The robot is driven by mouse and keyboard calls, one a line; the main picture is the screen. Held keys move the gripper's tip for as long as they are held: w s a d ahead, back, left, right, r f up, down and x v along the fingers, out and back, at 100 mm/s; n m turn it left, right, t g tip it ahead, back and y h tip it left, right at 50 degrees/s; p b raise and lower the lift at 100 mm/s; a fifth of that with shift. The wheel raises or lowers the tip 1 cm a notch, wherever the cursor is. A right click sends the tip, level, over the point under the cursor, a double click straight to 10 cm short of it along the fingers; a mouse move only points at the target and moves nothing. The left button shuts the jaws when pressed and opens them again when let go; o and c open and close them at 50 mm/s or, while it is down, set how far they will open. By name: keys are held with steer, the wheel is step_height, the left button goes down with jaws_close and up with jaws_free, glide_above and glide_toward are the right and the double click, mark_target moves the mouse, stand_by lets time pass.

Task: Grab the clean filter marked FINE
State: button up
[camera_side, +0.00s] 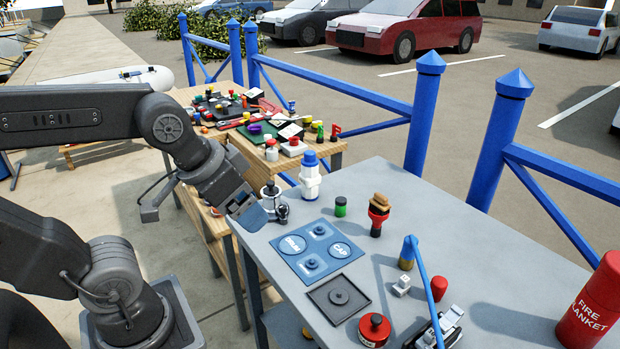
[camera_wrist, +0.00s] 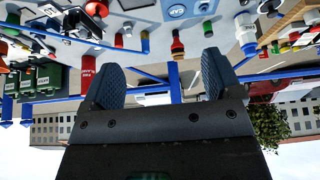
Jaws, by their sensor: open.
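No marking FINE is legible in either view, so I cannot tell which thing is the clean filter. A small green-capped jar (camera_side: 340,207) and a red and black piece with a tan top (camera_side: 379,214) stand upright on the grey table. A brass-coloured cylinder with a blue top (camera_side: 407,254) stands nearer the front. A white cylinder with a blue cap (camera_side: 310,180) stands behind the blue mat. My gripper (camera_side: 245,208) is above the table's left edge, beside a pale metal fitting (camera_side: 268,196). In the wrist view my gripper (camera_wrist: 162,82) is open, with nothing between its fingers.
A blue mat (camera_side: 285,262) with a legible CAP label and a dark square tray (camera_side: 322,305) lie on the grey table (camera_side: 455,245). Blue railings (camera_side: 490,130) stand behind.

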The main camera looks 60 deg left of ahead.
steer(key=w+a+r+n+y, duration=0.25)
steer(key=w+a, duration=0.35)
steer(key=w, duration=0.6)
steer(key=n+y, duration=0.2)
steer(key=n, duration=0.4)
glide_toward(310, 153)
steer(key=shift+g, duration=0.5)
steer(key=x, duration=0.7)
steer(key=shift+w+a+r, duration=0.35)
steer(key=shift+w+a, duration=0.05)
steer(key=shift+d+x, duration=0.15)
steer(key=shift+x, duration=1.25)
steer(key=shift+d+x, duration=0.15)
steer(key=shift+x, duration=1.25)
steer(key=shift+f, duration=0.1)
steer(key=shift+c, duration=0.2)
steer(key=c, duration=1.2)
steer(key=shift+c, duration=0.3)
